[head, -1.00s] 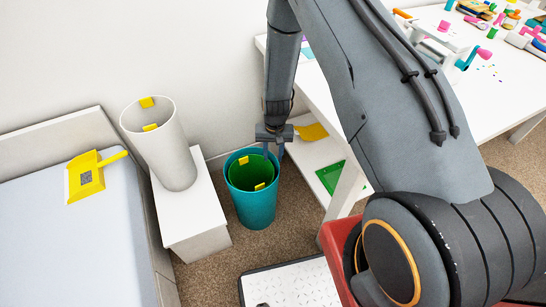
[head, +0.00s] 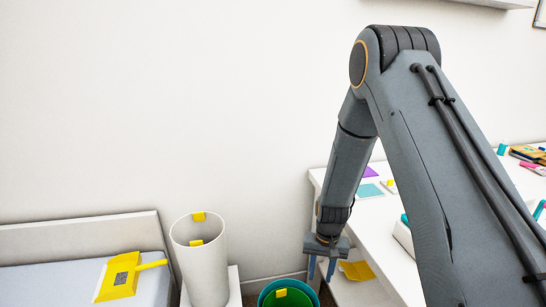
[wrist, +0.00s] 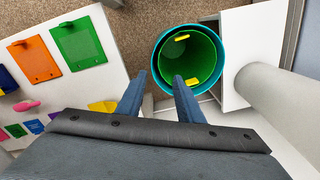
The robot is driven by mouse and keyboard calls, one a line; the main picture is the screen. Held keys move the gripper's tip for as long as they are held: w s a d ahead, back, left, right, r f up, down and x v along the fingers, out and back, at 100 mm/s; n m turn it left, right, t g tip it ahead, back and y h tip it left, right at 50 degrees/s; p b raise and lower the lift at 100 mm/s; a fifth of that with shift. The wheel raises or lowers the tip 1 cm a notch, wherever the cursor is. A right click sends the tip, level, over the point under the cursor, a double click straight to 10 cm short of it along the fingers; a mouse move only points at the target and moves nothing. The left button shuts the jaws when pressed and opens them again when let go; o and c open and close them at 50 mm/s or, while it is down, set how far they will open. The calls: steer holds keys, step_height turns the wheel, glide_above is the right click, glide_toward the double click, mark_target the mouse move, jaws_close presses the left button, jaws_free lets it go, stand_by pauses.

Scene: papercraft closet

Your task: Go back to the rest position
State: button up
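My gripper (head: 322,272) points down in the head view, beside and a little above the bins. Yellow clips sit on the green bin's rim. In the head view only the top of the teal bin (head: 264,293) and green bin (head: 300,296) shows, at the bottom edge.
A white cylinder bin (head: 206,275) with yellow clips stands on a small white stand. A yellow dustpan (head: 120,278) lies on the bed (head: 40,285) at left. A white desk (head: 400,262) with colourful items stands at right, near the arm. The space above the bins is clear.

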steer(key=s+d+r+n+p, duration=0.1)
steer(key=s+d+r+n, duration=0.1)
steer(key=s+r, duration=2)
step_height(320, 180, up, 3)
steer(key=shift+s+d+r+p, duration=0.2)
steer(key=shift+s+d+p, duration=0.15)
steer(key=shift+d, duration=0.3)
